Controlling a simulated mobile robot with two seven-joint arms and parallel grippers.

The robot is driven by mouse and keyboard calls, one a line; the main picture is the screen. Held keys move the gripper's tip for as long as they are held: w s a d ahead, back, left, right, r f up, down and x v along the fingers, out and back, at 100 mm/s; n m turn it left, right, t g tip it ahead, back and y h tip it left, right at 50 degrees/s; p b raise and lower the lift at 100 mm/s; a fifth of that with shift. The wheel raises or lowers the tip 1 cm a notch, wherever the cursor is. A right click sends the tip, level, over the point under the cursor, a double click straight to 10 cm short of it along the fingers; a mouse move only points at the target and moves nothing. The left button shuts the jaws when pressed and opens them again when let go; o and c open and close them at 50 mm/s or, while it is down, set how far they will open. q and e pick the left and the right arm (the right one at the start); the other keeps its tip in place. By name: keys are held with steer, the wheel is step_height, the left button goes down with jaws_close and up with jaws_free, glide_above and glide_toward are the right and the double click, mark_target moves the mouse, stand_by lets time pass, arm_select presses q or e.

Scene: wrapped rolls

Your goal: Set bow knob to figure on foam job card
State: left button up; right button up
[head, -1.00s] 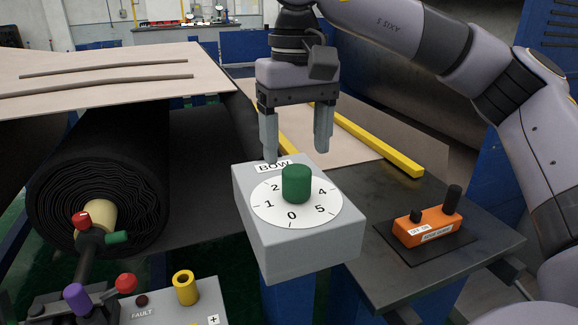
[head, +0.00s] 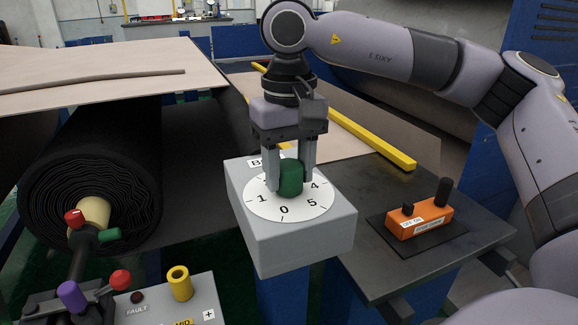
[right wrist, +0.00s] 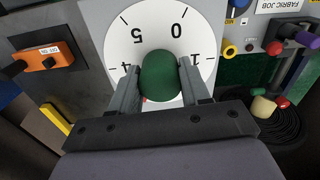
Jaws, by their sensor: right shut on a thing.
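The green bow knob (head: 291,178) stands on a white dial (head: 262,207) on top of a grey box (head: 300,238). The figures 0, 1, 4 and 5 are readable; others are hidden behind my gripper. My right gripper (head: 290,186) points down with its fingers on either side of the knob, shut on it. The right wrist view shows the knob (right wrist: 160,76) between the fingers, with a small red mark beside its base, partly hidden. I cannot tell the exact setting. No foam job card is readable; a label reading FABRIC JOB (right wrist: 279,5) shows in the wrist view. My left gripper is out of view.
An orange box (head: 420,219) with black knobs sits on the dark table at right. A yellow bar (head: 372,139) lies behind. At left are a black roll (head: 90,165) and a control panel with a yellow knob (head: 179,283), a red knob (head: 120,280) and a FAULT lamp.

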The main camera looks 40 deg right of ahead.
steer(key=shift+m, duration=0.3)
steer(key=m, duration=0.2)
steer(key=shift+m+b, duration=0.3)
steer(key=shift+b, duration=0.1)
steer(key=m, duration=0.3)
steer(key=shift+m, duration=1.5)
steer(key=shift+r+m, duration=0.1)
steer(key=shift+m, duration=1.1)
steer(key=o, duration=1)
steer(key=shift+o, duration=0.2)
